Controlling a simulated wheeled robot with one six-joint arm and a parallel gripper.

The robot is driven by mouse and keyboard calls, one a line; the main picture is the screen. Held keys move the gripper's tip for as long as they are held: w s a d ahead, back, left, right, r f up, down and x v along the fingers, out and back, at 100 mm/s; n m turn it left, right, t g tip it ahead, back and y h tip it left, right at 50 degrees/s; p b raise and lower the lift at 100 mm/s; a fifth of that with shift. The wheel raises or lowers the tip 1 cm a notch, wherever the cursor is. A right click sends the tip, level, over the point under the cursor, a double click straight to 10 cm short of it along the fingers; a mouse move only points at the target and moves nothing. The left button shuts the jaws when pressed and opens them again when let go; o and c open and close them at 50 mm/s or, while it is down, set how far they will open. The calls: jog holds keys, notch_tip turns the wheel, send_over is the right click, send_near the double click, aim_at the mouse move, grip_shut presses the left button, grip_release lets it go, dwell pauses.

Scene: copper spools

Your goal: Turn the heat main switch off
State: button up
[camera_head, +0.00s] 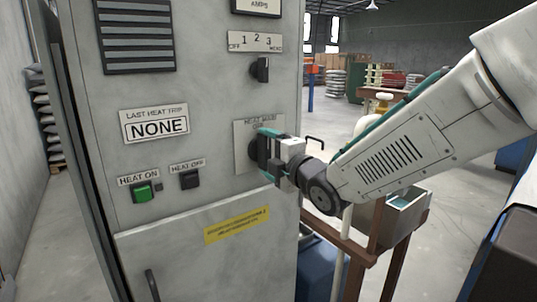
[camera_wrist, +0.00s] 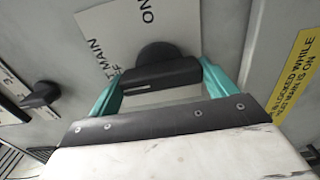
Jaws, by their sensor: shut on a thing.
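The heat main switch is a black rotary handle on a pale label plate (camera_head: 244,130) on the grey cabinet's front. In the head view my gripper (camera_head: 264,150) is at this plate and hides most of the handle. In the wrist view the black handle (camera_wrist: 160,74) lies between the two teal fingers of my gripper (camera_wrist: 161,88), which is shut on it. The plate's words MAIN and ON show beside the handle in the wrist view, turned on their side. I cannot tell which position the handle points to.
Above the plate is a smaller black selector (camera_head: 261,69). To the left are a green HEAT ON button (camera_head: 142,192) and a black HEAT OFF button (camera_head: 190,180). A yellow label (camera_head: 237,225) is below. A brown-framed stand with a metal bin (camera_head: 398,218) stands right of the cabinet.

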dwell(0.3)
jog(key=o, duration=0.9)
jog(key=shift+c, duration=0.2)
jog(key=v, duration=0.7)
jog(key=shift+s+d, duration=0.15)
jog(key=shift+s, duration=0.2)
jog(key=s+d+f+m+g+h, duration=0.3)
jog(key=d+f+m+h, duration=0.1)
jog(key=d+f+m, duration=0.25)
jog(key=s+d+f+m+g+h, duration=0.3)
jog(key=d+f+m+g+h, duration=0.15)
jog(key=f+m, duration=0.2)
jog(key=s+d+r+m+g, duration=0.1)
jog(key=s+d+m+g, duration=0.1)
jog(key=s, duration=0.5)
jog(key=s+d+r+m+g+h, duration=0.1)
jog(key=s+d+r+m+g, duration=0.1)
jog(key=s+d+m, duration=0.2)
jog(key=s+d+r+m+g, duration=0.1)
jog(key=s+d+m, duration=0.3)
jog(key=s, duration=0.7)
jog(key=shift+s+r+m+g, duration=0.25)
jog(key=shift+m+g, duration=0.4)
jog(key=shift+m, duration=0.35)
